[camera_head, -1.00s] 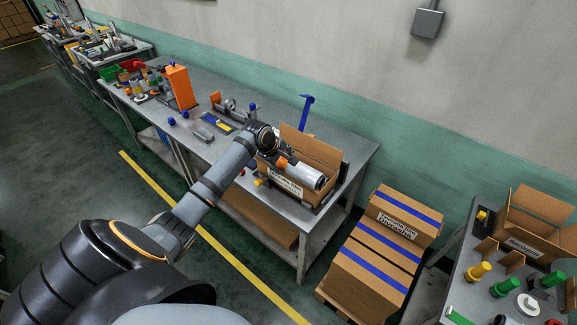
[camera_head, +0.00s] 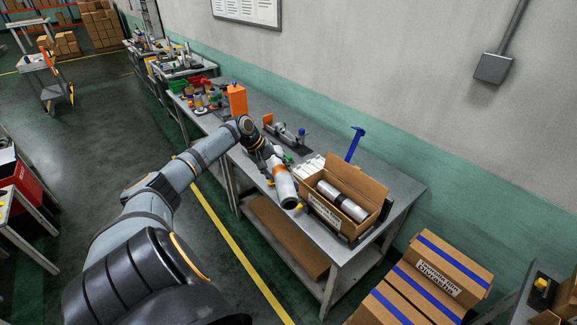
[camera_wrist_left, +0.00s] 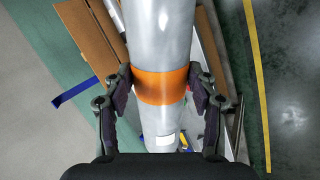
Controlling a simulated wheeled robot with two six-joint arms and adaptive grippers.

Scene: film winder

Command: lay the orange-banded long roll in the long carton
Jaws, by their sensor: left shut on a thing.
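The orange-banded long roll (camera_head: 286,188) is silver-grey and hangs tilted in front of the table's edge, left of the long carton (camera_head: 325,213). My left gripper (camera_head: 272,164) is shut on it. In the left wrist view, the two fingers sit on either side of the orange band (camera_wrist_left: 160,86). The long carton is open, with its flap raised, on the near right part of the table. Another silver roll (camera_head: 343,201) with a dark band lies inside it. The carton's left end is partly hidden by pale wrapped items. My right gripper is out of view.
A blue upright arm (camera_head: 355,144) stands behind the carton. An orange box (camera_head: 237,101) and a winder-like device (camera_head: 283,132) are further left on the table (camera_head: 400,186). Closed cartons with blue tape (camera_head: 440,265) stand at the lower right.

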